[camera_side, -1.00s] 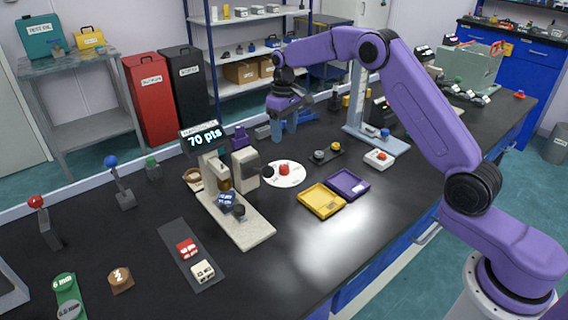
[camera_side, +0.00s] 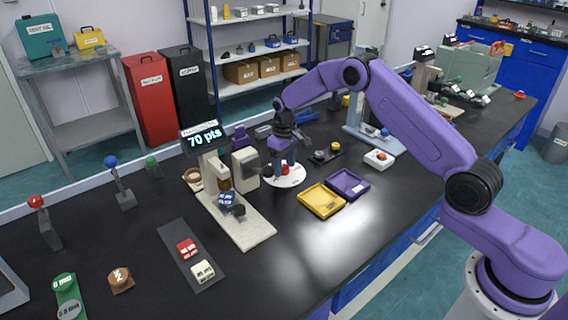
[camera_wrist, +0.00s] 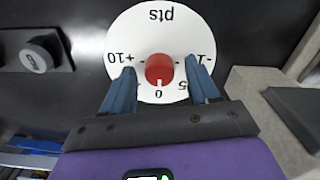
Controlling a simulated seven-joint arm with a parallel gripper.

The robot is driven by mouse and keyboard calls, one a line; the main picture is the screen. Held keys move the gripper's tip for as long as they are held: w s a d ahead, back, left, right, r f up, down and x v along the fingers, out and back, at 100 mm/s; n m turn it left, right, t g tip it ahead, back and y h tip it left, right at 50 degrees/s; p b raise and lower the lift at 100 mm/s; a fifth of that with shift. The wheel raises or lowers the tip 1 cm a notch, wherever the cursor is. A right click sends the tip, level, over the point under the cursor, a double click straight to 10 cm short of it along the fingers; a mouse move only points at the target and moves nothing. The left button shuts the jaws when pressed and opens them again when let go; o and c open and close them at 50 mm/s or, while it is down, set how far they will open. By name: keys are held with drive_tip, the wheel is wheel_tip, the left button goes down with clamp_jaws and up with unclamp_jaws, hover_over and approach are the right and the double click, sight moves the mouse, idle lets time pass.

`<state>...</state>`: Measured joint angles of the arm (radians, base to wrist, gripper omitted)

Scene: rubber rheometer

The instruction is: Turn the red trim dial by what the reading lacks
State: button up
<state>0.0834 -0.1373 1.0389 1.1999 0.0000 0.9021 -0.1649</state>
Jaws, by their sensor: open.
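The red trim dial (camera_wrist: 159,70) is a round red knob at the centre of a white disc (camera_wrist: 158,22) marked "pts", "+10", "0" and minus values. The disc also shows in the side view (camera_side: 298,180), right of the instrument. My gripper (camera_wrist: 160,67) is open, with its blue fingers on either side of the red knob and a gap showing at each side. The display (camera_side: 204,136) reads "70 pts".
The instrument (camera_side: 240,226) stands left of the dial. A yellow tray (camera_side: 321,201) and a purple tray (camera_side: 347,185) lie to its right. Red and white blocks sit on a grey strip (camera_side: 192,255) at the front.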

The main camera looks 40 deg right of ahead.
drive_tip(key=c, duration=1)
drive_tip(key=shift+c, duration=0.2)
drive_tip(key=shift+m, duration=0.4)
drive_tip(key=m, duration=0.9)
drive_tip(key=shift+r, duration=0.1)
drive_tip(key=o, duration=1)
